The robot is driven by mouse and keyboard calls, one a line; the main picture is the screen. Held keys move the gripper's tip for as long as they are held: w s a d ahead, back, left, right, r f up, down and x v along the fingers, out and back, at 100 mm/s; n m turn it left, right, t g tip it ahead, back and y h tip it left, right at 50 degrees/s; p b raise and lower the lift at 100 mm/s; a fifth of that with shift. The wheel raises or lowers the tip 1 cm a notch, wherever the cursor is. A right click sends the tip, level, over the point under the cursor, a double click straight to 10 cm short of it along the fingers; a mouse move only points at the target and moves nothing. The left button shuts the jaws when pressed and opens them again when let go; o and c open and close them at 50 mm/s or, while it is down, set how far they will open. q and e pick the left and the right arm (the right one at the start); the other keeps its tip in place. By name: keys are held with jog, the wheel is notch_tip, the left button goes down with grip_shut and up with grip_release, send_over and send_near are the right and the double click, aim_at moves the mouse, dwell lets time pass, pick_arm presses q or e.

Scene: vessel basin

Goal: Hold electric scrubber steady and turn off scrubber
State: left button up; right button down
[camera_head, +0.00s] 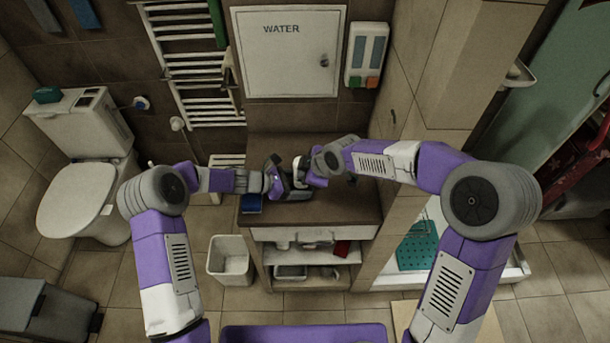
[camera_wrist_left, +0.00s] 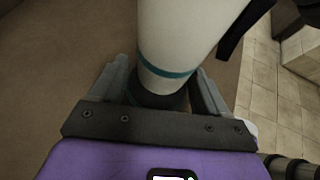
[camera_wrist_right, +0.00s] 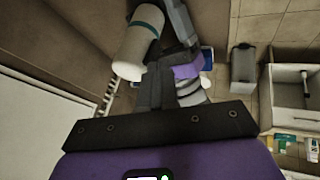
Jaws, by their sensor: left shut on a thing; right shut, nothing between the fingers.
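The electric scrubber shows in the left wrist view as a white cylinder (camera_wrist_left: 180,40) with a teal band and a dark lower part. My left gripper (camera_wrist_left: 160,88) is shut around that dark part. In the right wrist view the scrubber's white body (camera_wrist_right: 137,45) is tilted, beside the left gripper's fingers. My right gripper (camera_wrist_right: 163,85) is shut and empty, with its fingers close to the scrubber; contact cannot be told. In the head view the scrubber (camera_head: 299,168) is small and partly hidden between the two grippers, above the brown counter (camera_head: 345,205). Its switch cannot be made out.
A blue item (camera_head: 251,203) is at the counter's left edge. The white WATER cabinet (camera_head: 288,60) and a dispenser (camera_head: 366,50) are on the wall behind. A tall cabinet (camera_head: 425,70) stands close on the right. A white bin (camera_head: 230,258) and a toilet (camera_head: 80,195) are to the left.

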dwell(0.3)
jog(key=s+v, duration=0.2)
jog(key=v, duration=1)
jog(key=shift+a+f, duration=0.3)
jog(key=shift+f, duration=0.05)
jog(key=shift+s, duration=0.1)
pick_arm(q)
jog(key=o, duration=0.8)
jog(key=shift+a, duration=0.1)
